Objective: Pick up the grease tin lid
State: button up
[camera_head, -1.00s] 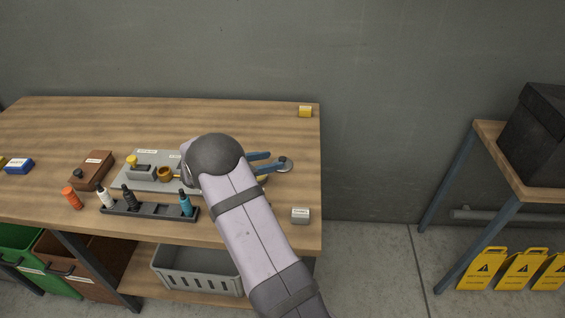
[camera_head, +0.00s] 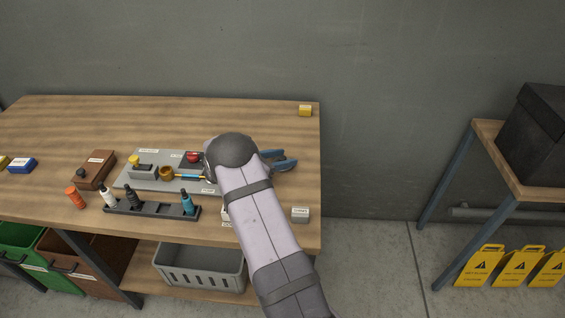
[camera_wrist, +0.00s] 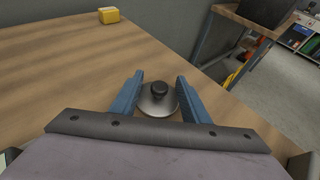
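The grease tin lid appears to be the round metal disc (camera_wrist: 158,106) with a black knob in the wrist view. It lies on the wooden table between the two blue fingers of my gripper (camera_wrist: 159,80). My gripper is open, with gaps on both sides of the knob. In the head view my gripper (camera_head: 283,158) is over the right part of the table, and the lid is not clearly seen there.
A grey board (camera_head: 135,183) with several fittings lies left of my arm, behind a dark bottle rack (camera_head: 150,209). A yellow block (camera_head: 305,111) sits at the far right corner. A small grey block (camera_head: 300,214) is near the front right edge.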

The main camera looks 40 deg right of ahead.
grip_shut()
